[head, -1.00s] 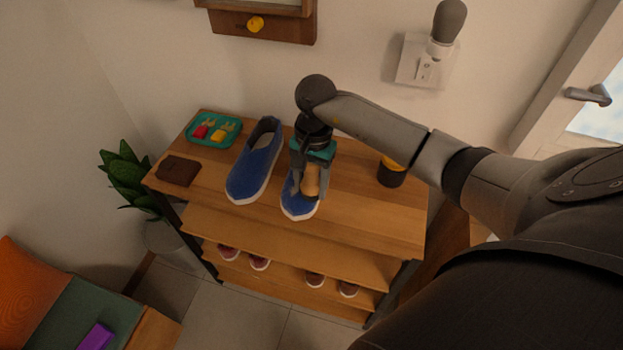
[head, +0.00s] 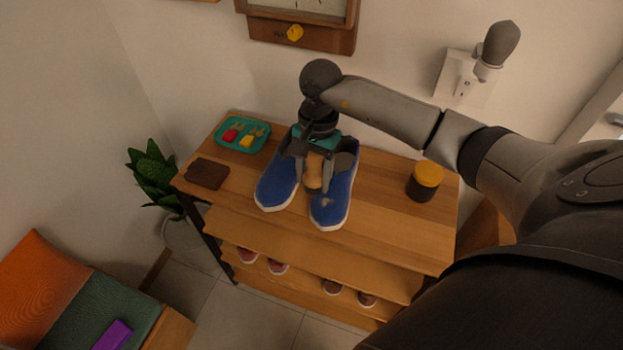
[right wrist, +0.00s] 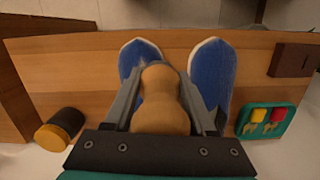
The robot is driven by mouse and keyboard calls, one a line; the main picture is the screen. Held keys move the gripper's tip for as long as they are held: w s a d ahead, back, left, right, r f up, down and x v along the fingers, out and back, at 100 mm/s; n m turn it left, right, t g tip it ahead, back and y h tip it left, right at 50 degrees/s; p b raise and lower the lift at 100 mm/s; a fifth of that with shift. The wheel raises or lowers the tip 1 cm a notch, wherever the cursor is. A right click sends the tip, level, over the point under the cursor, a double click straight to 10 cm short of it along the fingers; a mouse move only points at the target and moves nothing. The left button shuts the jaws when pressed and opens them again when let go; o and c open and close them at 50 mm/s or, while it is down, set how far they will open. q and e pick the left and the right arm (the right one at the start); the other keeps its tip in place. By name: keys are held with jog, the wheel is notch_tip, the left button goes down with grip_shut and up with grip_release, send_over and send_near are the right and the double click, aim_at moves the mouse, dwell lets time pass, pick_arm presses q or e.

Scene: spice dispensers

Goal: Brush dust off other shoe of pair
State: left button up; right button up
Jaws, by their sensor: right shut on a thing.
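A pair of blue shoes with white soles stands on the wooden shelf top, toes to the front. My right gripper (head: 314,180) is shut on the tan wooden handle of a brush (head: 314,170). It hangs between the left shoe (head: 274,188) and the right shoe (head: 338,198), partly covering their inner sides. A small pale patch shows on the right shoe's toe. In the right wrist view the brush (right wrist: 160,100) lies between the fingers, with both shoes beyond. Its bristles are hidden, so contact with a shoe cannot be told. My left gripper is not in view.
On the shelf top (head: 385,215) are a teal tray (head: 243,135) with small items, a brown wallet-like object (head: 207,174) and a dark jar with a yellow lid (head: 425,181). More shoes sit on the shelf below. A wall clock (head: 300,20) hangs behind.

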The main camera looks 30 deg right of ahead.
jog(key=shift+r+p, duration=1.05)
jog(key=shift+r, duration=1.1)
jog(key=shift+w, duration=0.1)
